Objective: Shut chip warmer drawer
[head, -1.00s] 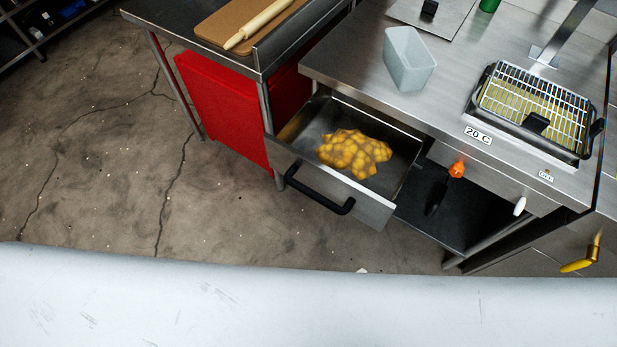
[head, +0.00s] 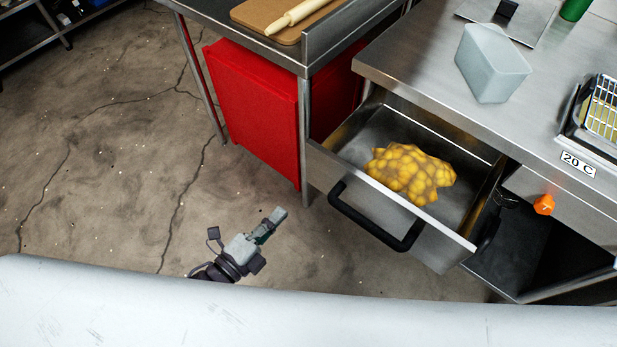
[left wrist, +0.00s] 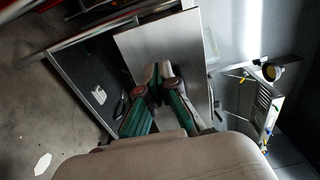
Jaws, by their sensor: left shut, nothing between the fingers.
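The chip warmer drawer (head: 468,165) is pulled open under the steel counter in the head view. A heap of yellow chips (head: 412,174) lies in it. Its black bar handle (head: 375,219) runs across the steel front. My left gripper (head: 279,214) is over the floor to the left of the handle, apart from it in the picture. Its fingers are shut and empty. In the left wrist view the fingertips (left wrist: 160,72) meet in front of a plain grey panel; I cannot tell whether it is the drawer. My right gripper is not in view.
A red panel (head: 252,108) stands under the neighbouring table, left of the drawer. A grey plastic container (head: 492,68) sits on the counter above. An orange knob (head: 544,205) is right of the drawer. The floor at left (head: 110,160) is clear.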

